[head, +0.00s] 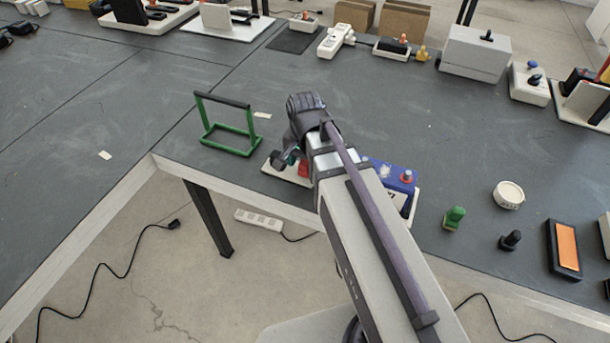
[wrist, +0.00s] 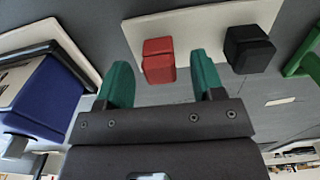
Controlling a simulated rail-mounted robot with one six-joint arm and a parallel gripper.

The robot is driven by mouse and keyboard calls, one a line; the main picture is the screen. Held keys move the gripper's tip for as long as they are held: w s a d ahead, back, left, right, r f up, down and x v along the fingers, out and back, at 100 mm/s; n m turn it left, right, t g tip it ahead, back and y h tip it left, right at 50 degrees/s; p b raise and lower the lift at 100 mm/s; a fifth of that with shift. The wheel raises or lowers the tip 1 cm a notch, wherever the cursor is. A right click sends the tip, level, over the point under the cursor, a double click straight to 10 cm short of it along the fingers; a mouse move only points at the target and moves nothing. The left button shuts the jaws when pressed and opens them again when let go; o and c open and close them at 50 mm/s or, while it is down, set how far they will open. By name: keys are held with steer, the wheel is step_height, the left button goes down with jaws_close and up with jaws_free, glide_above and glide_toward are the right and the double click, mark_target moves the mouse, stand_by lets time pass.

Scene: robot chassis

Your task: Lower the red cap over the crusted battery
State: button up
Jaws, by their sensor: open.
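The red cap (wrist: 158,52) sits on a white plate (wrist: 195,22) beside a black cap (wrist: 249,50). In the head view the red cap (head: 303,169) shows only partly beside my arm. My gripper (wrist: 161,72) is open, its two green fingers on either side of the red cap; I cannot tell whether they touch it. The blue battery (head: 395,174) stands right of my arm, with a whitish crusted lump and a red-topped post on top. My arm hides part of it. The battery (wrist: 42,98) also shows at the left of the wrist view.
A green frame (head: 228,143) stands left of my gripper. A green-topped piece (head: 455,216), a black knob (head: 511,240), a round white tub (head: 508,195) and an orange-faced block (head: 567,247) lie to the right. The table's front edge is close.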

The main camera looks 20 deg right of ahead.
step_height(320, 180, down, 2)
steer(key=shift+f+b, duration=0.1)
steer(key=shift+b, duration=0.2)
steer(key=shift+r, duration=0.3)
steer(key=c, duration=1)
